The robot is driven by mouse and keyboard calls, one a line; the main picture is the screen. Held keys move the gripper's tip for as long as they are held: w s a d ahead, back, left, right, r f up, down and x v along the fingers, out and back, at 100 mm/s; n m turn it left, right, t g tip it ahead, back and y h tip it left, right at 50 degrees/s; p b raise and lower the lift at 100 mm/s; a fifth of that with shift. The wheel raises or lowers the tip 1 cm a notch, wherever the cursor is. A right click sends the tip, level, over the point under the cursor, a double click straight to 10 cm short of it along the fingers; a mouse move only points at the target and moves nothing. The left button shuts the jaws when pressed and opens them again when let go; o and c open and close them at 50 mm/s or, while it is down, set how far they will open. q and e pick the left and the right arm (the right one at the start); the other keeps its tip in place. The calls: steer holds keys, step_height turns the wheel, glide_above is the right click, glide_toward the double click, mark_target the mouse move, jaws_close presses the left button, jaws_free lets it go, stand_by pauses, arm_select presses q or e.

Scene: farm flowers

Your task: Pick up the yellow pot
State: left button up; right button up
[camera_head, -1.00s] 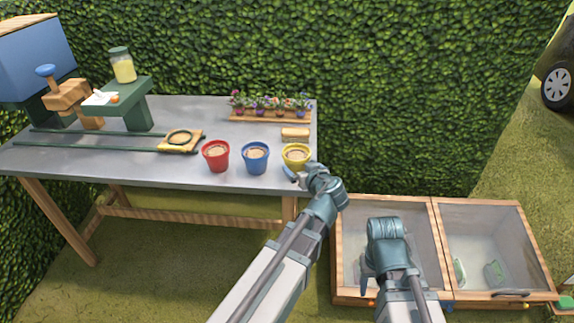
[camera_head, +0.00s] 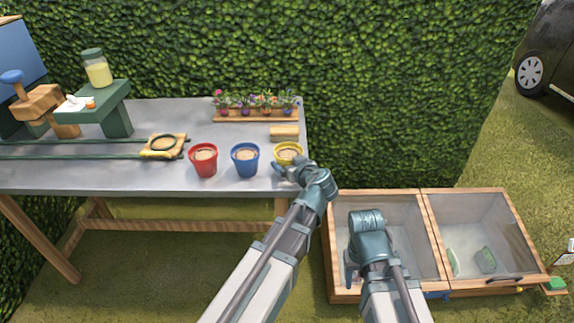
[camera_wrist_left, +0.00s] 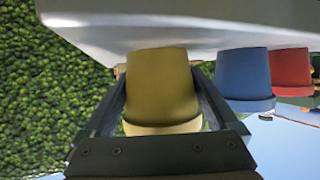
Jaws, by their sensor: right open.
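The yellow pot (camera_head: 288,148), filled with brown soil, stands at the right front of the table. My left gripper (camera_head: 283,170) is at its front side and hides its lower part. In the left wrist view the yellow pot (camera_wrist_left: 160,88) appears upside down between the two fingers of my left gripper (camera_wrist_left: 160,75). Narrow gaps show beside it, so the fingers look open around it. My right gripper (camera_head: 350,272) is open and empty, pointing down over the glass-topped wooden box.
The blue pot (camera_head: 246,161) stands close left of the yellow pot, with the red pot (camera_head: 204,161) beyond it. A wooden block (camera_head: 284,133) and flower tray (camera_head: 256,115) lie behind. The glass-topped box (camera_head: 432,220) is right of the table (camera_head: 110,179).

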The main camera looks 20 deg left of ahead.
arm_select(q)
steer(key=c, duration=0.8)
steer(key=shift+a+r, duration=0.1)
